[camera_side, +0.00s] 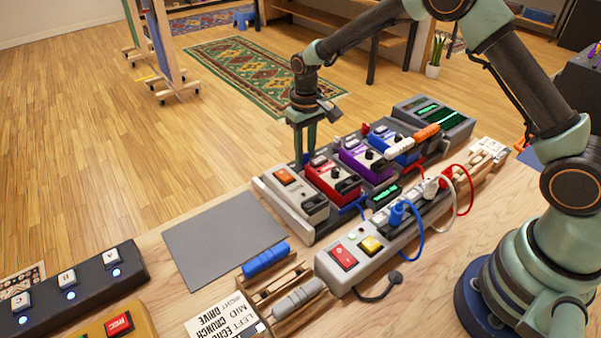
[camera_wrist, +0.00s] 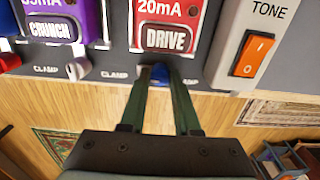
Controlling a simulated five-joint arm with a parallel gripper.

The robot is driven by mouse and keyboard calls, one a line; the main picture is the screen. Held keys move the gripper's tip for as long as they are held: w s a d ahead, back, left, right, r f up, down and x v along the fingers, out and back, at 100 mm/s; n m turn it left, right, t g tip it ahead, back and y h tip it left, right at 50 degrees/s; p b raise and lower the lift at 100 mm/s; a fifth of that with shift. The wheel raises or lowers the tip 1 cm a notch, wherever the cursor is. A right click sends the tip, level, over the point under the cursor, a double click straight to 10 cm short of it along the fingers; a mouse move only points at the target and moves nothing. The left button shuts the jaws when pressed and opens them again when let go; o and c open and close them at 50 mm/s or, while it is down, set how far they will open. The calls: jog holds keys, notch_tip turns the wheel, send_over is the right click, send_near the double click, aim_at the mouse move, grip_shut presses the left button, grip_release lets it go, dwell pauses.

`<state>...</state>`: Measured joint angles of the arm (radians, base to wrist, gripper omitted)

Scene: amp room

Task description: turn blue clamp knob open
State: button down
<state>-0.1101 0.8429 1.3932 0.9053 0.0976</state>
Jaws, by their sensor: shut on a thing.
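The blue clamp knob (camera_wrist: 160,74) sits on the edge of the grey pedalboard (camera_wrist: 115,66), below the red DRIVE pedal (camera_wrist: 168,30) in the wrist view. My gripper (camera_wrist: 160,78) is shut on it, one green finger on each side. The fingers hide part of the knob, so its turn angle cannot be told. In the side view, my gripper (camera_side: 304,160) points straight down at the far edge of the board, behind the red pedal (camera_side: 332,184).
A white clamp knob (camera_wrist: 78,69) and a red knob (camera_wrist: 9,62) sit along the same edge. The TONE pedal (camera_wrist: 235,40) with an orange switch stands to the right. A power strip (camera_side: 345,262) with cables lies near my base. A grey mat (camera_side: 225,240) is bare.

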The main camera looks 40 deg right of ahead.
aim_at(305, 153)
dwell(0.3)
jog(key=c, duration=0.9)
grip_release()
jog(key=shift+r, duration=0.15)
notch_tip(305, 153, up, 12)
jog(key=shift+f, duration=0.1)
